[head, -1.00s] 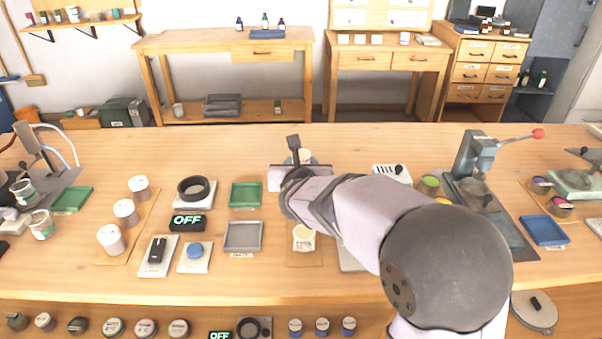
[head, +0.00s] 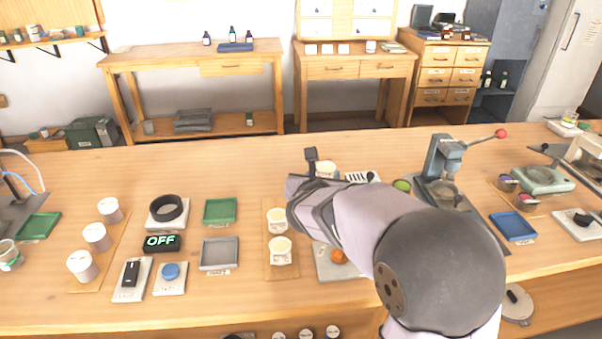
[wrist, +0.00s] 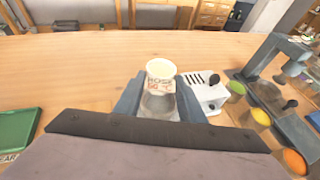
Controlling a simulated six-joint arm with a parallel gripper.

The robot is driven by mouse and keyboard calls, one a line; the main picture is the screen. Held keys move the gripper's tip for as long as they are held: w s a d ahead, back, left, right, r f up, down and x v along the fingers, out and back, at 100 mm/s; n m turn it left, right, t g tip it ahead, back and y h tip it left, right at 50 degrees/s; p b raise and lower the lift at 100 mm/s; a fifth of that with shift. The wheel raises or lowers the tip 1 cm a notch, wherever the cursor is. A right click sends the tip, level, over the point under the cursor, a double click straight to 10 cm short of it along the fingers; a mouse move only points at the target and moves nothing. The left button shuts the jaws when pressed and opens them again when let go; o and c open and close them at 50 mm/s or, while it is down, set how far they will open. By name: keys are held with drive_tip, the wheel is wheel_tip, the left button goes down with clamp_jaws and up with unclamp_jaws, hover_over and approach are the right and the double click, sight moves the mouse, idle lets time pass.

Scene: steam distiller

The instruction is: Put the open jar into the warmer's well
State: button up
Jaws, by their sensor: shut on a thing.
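My gripper (wrist: 160,104) is shut on a clear jar (wrist: 160,82) with a pale label reading ROSE. The jar's top looks cream-coloured, and it is upright between the two fingers. In the head view the jar (head: 327,168) shows just behind my gripper, above the back part of the bench; my arm hides most of the fingers. A black ring (head: 167,209) on a pale plate, with a display reading OFF (head: 162,242), stands well to the left. It looks like the warmer's well, and it appears empty.
Two cream-topped jars (head: 278,220) stand on a wooden board left of my arm. A green tray (head: 220,211) and grey tray (head: 219,254) lie between board and ring. A white vented box (wrist: 205,95) and a lever press (head: 443,160) are to the right. The bench behind is clear.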

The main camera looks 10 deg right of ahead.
drive_tip(key=shift+s+d, duration=0.1)
drive_tip(key=shift+d, duration=0.3)
drive_tip(key=shift+f, duration=0.1)
drive_tip(key=shift+f+b, duration=1.65)
drive_tip(key=shift+f, duration=0.35)
drive_tip(key=shift+f+b, duration=0.65)
drive_tip(key=shift+b, duration=0.1)
drive_tip(key=shift+f+b, duration=0.25)
drive_tip(key=shift+b, duration=0.4)
idle(0.4)
drive_tip(key=o, duration=1.1)
drive_tip(key=shift+o, duration=0.2)
